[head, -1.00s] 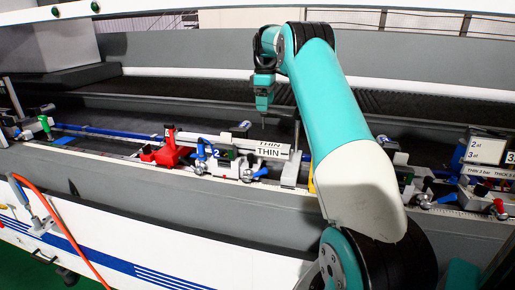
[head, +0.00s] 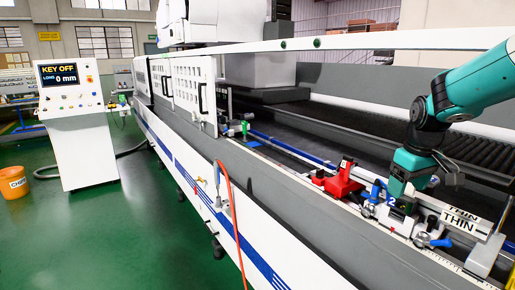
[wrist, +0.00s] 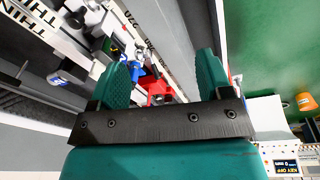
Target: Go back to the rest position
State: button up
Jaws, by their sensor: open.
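My gripper (wrist: 158,85) is open in the wrist view, its two green fingers wide apart with nothing held between them. The blue-handled clamp (wrist: 136,68) and the red clamp block (wrist: 158,92) show beyond and between the fingers. In the head view my teal arm comes in from the right and its end is above the machine rail, close to the blue-handled clamp marked 2 (head: 378,200). The fingertips are hard to make out there. The red clamp block (head: 340,182) stands to the left of it. The profile labelled THIN (head: 458,222) lies to the right.
The long machine (head: 300,228) with its grey front edge runs across the head view. A control console (head: 80,140) reading KEY OFF and an orange bucket (head: 13,182) stand at the left on open green floor. An orange hose (head: 233,215) hangs on the machine front.

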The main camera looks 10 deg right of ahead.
jog(key=s+a+f+m+t, duration=0.1)
jog(key=s+a+f, duration=0.2)
jog(key=s+a, duration=0.45)
jog(key=s+a+f+m, duration=0.1)
jog(key=s+a+f, duration=0.2)
jog(key=s+a, duration=0.45)
jog(key=s+a+r+n+g+y, duration=0.2)
jog(key=s+a+r+n+y, duration=0.2)
jog(key=s+a, duration=0.7)
notch_tip(320, 180, up, 4)
jog(key=s+n, duration=0.1)
jog(key=n, duration=0.1)
jog(key=shift+a+r+n+g+y, duration=0.2)
jog(key=shift+a+n+g+y, duration=0.1)
jog(key=shift+a+n, duration=0.1)
